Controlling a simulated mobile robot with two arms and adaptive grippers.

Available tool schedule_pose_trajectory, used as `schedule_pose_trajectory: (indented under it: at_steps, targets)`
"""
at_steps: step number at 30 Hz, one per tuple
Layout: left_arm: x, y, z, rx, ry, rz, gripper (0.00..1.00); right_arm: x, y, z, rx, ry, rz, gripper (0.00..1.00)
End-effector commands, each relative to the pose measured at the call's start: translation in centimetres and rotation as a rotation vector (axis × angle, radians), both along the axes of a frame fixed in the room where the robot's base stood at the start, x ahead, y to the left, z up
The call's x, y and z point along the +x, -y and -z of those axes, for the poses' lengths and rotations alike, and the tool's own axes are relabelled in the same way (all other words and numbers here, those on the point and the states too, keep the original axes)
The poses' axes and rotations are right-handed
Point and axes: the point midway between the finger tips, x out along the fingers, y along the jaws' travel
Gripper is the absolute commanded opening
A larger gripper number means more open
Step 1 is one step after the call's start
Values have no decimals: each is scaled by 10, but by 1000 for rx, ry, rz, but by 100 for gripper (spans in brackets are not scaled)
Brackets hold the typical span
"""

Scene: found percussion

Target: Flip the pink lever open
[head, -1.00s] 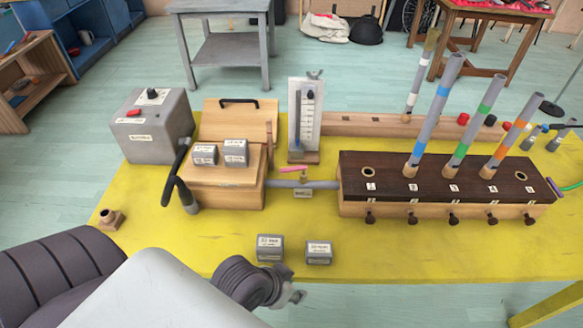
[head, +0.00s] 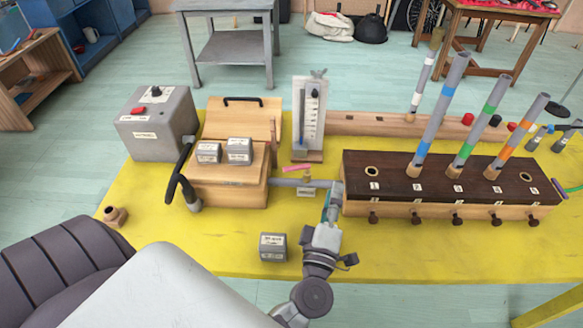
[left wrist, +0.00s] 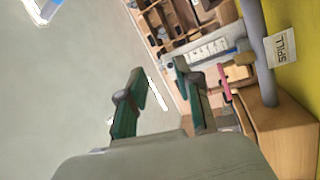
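The pink lever (head: 297,168) sits on a small valve on the grey pipe (head: 283,182) between the wooden box and the dark-topped chest. In the left wrist view the pink lever (left wrist: 225,84) lies just right of the right-hand finger, outside the gap. The valve (left wrist: 238,73) and a labelled tag (left wrist: 281,48) on the pipe show beside it. My left gripper (head: 333,190) is to the right of the lever in the head view, by the chest's left end. Its fingers (left wrist: 158,76) are apart with nothing between them. My right gripper is not in view.
The dark-topped chest (head: 440,182) with coloured-band tubes stands right of the gripper. A wooden box (head: 228,190) with grey blocks stands left, and a gauge board (head: 309,118) stands behind the lever. A grey block (head: 273,247) lies in front on the yellow table (head: 230,240).

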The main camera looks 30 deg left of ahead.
Motion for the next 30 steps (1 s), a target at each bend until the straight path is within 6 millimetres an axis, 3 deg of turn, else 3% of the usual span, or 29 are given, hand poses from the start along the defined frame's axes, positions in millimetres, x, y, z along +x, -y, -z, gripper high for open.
schedule_pose_trajectory:
  at_steps: [3, 6, 13, 30]
  targets:
    - [-11, -29, 23, -161, -5, -214, 33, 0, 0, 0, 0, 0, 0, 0]
    - [-23, -44, 41, -247, -23, -349, 33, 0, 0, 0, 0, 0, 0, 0]
    - [-32, -58, 56, -309, -45, -459, 33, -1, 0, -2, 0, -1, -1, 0]
    - [42, -136, 54, -305, -43, -458, 33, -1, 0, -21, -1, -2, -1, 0]
